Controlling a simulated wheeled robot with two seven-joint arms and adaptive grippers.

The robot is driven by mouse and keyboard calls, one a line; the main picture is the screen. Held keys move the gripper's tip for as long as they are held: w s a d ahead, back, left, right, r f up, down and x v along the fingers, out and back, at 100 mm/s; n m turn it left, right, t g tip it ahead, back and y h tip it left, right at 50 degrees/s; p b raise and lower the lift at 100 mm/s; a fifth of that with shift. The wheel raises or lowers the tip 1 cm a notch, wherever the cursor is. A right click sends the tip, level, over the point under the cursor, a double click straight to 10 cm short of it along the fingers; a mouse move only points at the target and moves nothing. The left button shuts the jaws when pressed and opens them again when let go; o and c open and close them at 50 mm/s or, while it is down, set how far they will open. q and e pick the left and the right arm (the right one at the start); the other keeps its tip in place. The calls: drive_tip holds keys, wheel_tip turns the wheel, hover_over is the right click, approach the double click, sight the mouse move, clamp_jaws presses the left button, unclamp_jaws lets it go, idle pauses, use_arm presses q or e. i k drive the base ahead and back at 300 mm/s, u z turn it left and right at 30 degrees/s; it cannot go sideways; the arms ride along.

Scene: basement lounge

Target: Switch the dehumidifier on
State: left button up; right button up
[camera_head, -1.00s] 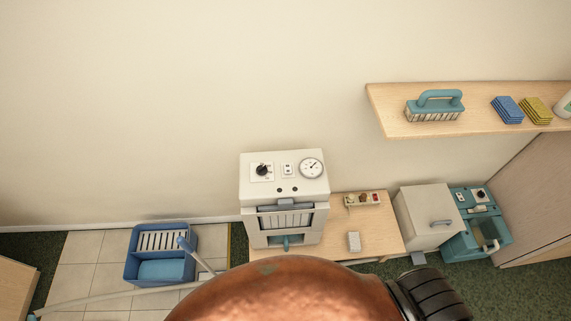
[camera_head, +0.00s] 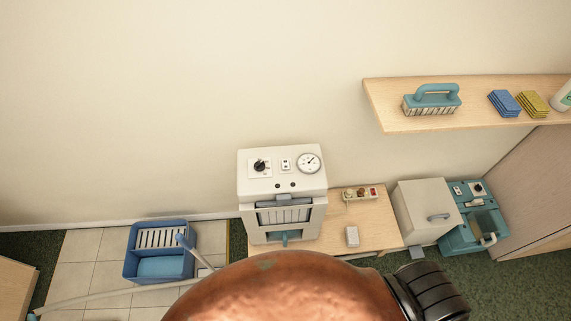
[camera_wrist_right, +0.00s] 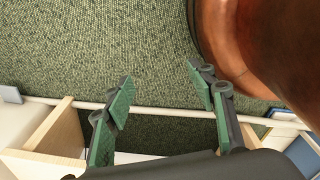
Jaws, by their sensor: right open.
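The dehumidifier, a white box (camera_head: 283,180), stands against the wall in the middle of the head view. Its top panel carries a black knob (camera_head: 260,166) on a white plate, a small switch plate (camera_head: 286,165) and a round gauge (camera_head: 308,162). A grille and a teal part show on its front. My right gripper (camera_wrist_right: 162,78) is open and empty in the right wrist view, its green-padded fingers apart over green carpet. It does not show in the head view. My left gripper is not in view.
A white cabinet (camera_head: 424,206) and a teal machine (camera_head: 466,232) stand right. A shelf (camera_head: 390,117) hangs above them. A blue tub (camera_head: 135,272) sits left. My own copper-coloured part blocks the lower middle.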

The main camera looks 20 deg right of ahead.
sight(286, 165)
drive_tip(key=z, duration=0.35)
drive_tip(key=k, duration=0.9)
drive_tip(key=z, duration=0.65)
drive_tip(key=k, duration=0.45)
drive_tip(key=z, duration=0.65)
drive_tip(key=i, duration=0.45)
drive_tip(key=z, duration=0.6)
drive_tip(key=i, duration=0.7)
drive_tip(key=u, duration=0.8)
drive_tip(key=i, duration=0.45)
drive_tip(key=u, duration=0.45)
